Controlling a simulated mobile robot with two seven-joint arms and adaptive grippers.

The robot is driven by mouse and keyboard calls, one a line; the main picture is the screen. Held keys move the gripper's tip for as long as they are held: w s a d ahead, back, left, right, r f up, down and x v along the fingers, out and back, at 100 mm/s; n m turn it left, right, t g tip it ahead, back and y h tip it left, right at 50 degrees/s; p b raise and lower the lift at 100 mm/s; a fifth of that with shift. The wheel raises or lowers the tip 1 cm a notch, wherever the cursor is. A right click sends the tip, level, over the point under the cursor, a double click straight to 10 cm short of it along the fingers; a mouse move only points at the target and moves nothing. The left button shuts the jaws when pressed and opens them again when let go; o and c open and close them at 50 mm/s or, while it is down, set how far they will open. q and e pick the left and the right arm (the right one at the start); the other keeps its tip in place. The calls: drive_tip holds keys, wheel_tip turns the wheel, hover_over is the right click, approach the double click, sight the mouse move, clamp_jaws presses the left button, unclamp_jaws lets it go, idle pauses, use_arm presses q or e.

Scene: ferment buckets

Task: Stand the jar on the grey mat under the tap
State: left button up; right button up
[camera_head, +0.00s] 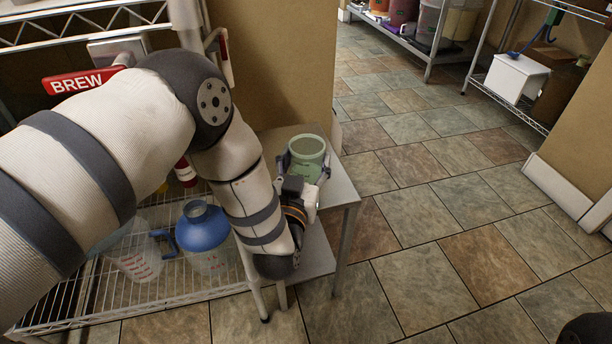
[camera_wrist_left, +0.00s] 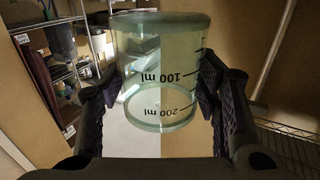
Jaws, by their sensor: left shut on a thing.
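The jar (camera_head: 306,150) is a green see-through cup at the small grey table. My left gripper (camera_head: 306,170) is shut on it, with a finger on either side. The jar also shows in the left wrist view (camera_wrist_left: 160,65), between the dark finger pads, with black "100 ml" and "200 ml" marks. It looks empty. I cannot tell whether its base touches the tabletop. I cannot make out the grey mat or the tap for sure. My right gripper is not in view.
The small table (camera_head: 345,190) stands beside a tan wall (camera_head: 265,70). A wire shelf (camera_head: 185,305) at left holds a blue-topped jug (camera_head: 203,228) and a clear measuring jug (camera_head: 135,255). A red BREW sign (camera_head: 85,80) hangs above. The tiled floor (camera_head: 440,220) at right is clear.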

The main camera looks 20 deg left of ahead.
sight(305, 173)
use_arm(q)
drive_tip(key=f, duration=0.1)
drive_tip(key=f+b, duration=0.1)
drive_tip(key=f, duration=0.1)
drive_tip(key=shift+w+a+f, duration=0.1)
drive_tip(key=shift+w+f, duration=0.1)
drive_tip(key=shift+f, duration=0.05)
drive_tip(key=shift+f, duration=0.15)
drive_tip(key=o, duration=1.3)
